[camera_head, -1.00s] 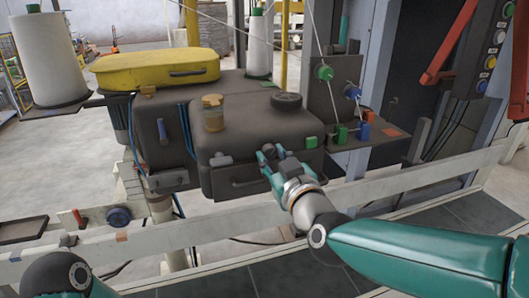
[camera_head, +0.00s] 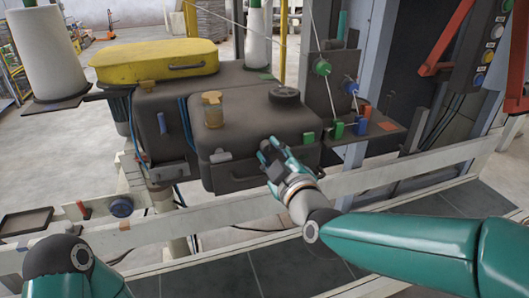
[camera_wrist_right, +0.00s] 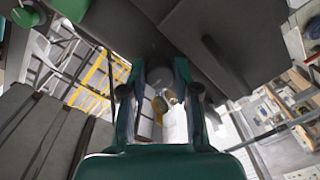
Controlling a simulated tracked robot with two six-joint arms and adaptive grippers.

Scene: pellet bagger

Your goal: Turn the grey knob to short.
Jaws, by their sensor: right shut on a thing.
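My right gripper (camera_head: 269,150) is at the lower front of the dark machine (camera_head: 245,130), just left of the green block on its front. Its fingers are closed around the grey knob, which is mostly hidden by them in the head view. In the right wrist view the two fingers (camera_wrist_right: 160,80) flank a dark rounded part, the knob (camera_wrist_right: 158,62), at the machine's front. I cannot read any marking for short or the knob's pointing. My left arm enters at the lower left; its gripper is out of the picture.
A pale rail (camera_head: 380,182) runs below the machine, close to my right forearm. A drawer handle (camera_head: 245,178) is left of the gripper. A green block (camera_head: 308,138) sits to its right.

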